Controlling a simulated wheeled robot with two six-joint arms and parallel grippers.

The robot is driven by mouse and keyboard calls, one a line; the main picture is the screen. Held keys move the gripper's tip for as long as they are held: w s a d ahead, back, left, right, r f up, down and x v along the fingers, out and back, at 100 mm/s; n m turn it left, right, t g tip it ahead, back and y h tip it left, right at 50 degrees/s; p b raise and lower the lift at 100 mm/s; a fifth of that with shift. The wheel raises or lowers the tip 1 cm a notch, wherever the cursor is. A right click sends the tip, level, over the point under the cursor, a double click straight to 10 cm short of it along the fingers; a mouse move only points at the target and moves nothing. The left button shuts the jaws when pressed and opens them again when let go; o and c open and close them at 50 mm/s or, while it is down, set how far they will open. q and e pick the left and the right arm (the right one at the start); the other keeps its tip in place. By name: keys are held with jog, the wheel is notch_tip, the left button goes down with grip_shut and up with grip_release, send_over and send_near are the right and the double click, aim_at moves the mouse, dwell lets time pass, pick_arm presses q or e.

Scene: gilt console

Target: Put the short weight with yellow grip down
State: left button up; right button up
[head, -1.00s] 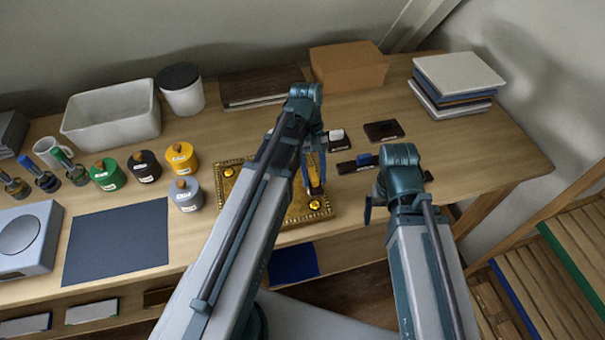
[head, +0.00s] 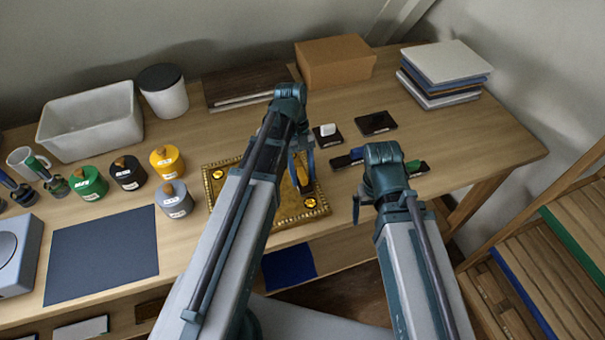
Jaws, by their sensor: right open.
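The short weight with yellow grip (head: 304,181) stands out at the right part of the ornate gilt tray (head: 258,217), with its yellow grip and dark lower end partly visible. My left gripper (head: 302,174) is above the tray, with its fingers beside the yellow grip. The arm and fingers hide part of the weight, and I cannot tell whether the jaws are closed on it or whether it touches the tray. My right gripper (head: 384,194) is open at the table's front edge, right of the tray, with nothing visible in it.
A dark holder with a blue piece (head: 345,160) lies behind my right gripper. Several lidded pots (head: 174,198) stand left of the tray, near a dark mat (head: 102,252). A cardboard box (head: 334,62) stands at the back.

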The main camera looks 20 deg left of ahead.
pick_arm(q)
jog(key=o, duration=0.3)
jog(key=shift+o, duration=0.2)
jog(key=shift+r, duration=0.15)
jog(key=p+v, duration=1.1)
jog(key=v, duration=0.1)
jog(key=shift+s+d, duration=0.1)
jog(key=b+x, duration=1.1)
jog(key=x, duration=0.1)
dwell(0.5)
